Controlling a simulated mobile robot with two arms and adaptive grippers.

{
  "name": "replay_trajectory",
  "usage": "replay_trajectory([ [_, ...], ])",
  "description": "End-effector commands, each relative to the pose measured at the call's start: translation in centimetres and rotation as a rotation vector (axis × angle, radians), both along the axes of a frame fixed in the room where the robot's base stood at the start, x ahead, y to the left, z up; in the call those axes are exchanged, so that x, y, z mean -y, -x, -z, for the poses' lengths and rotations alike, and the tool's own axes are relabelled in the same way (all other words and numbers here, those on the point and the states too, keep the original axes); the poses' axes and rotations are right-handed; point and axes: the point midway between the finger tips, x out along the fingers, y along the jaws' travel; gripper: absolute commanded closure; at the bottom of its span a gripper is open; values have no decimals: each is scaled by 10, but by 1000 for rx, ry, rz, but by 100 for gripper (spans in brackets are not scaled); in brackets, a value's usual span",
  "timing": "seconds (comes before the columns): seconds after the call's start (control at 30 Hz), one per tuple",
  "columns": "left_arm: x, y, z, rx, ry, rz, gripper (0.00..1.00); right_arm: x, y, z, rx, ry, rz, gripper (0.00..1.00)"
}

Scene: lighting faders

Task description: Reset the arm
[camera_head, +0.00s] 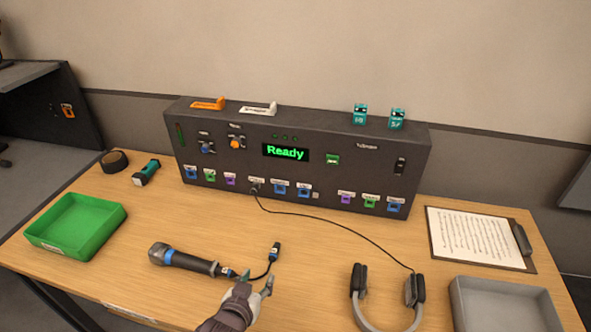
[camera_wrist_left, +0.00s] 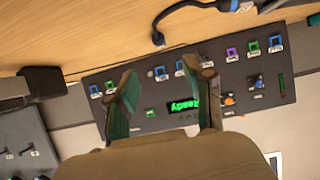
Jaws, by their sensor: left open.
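My left gripper (camera_head: 256,288) is open at the front middle of the table. Its two fingers show apart in the left wrist view (camera_wrist_left: 168,92), with nothing between them but the background. In the head view its fingertips appear close to the short cable of a black microphone-like handle (camera_head: 180,260); I cannot tell whether they touch. The cable ends in a small dark plug (camera_head: 275,250). The black console (camera_head: 235,178) stands at the back with its display (camera_head: 286,152) reading "Ready"; it also shows upside down in the left wrist view (camera_wrist_left: 240,75). My right gripper is not in view.
A green tray (camera_head: 112,230) is at left, near a tape roll (camera_head: 115,161) and a green-black tool (camera_head: 146,172). Headphones (camera_head: 415,289), a grey tray (camera_head: 468,322) and a clipboard (camera_head: 524,240) are at right. A cable (camera_head: 335,221) runs from console to headphones.

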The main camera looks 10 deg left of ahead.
Motion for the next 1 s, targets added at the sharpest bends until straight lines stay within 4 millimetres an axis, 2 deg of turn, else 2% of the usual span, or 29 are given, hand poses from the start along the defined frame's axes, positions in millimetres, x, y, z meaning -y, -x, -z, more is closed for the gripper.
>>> replay_trajectory([
  [0.17, -4, 11, 3, -51, -8, -5, 48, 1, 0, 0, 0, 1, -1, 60],
  [0.27, -11, 37, 9, -164, -26, -9, 48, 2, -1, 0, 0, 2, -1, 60],
  [0.4, -20, 83, 14, -350, -54, 4, 48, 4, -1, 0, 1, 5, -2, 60],
  [0.6, -25, 135, 13, -544, -78, 38, 48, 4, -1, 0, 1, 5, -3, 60],
  [0.93, -28, 208, 1, -785, -111, 112, 48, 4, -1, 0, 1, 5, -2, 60],
  [1.0, -27, 204, 17, -798, -113, 114, 48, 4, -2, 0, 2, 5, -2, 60],
])
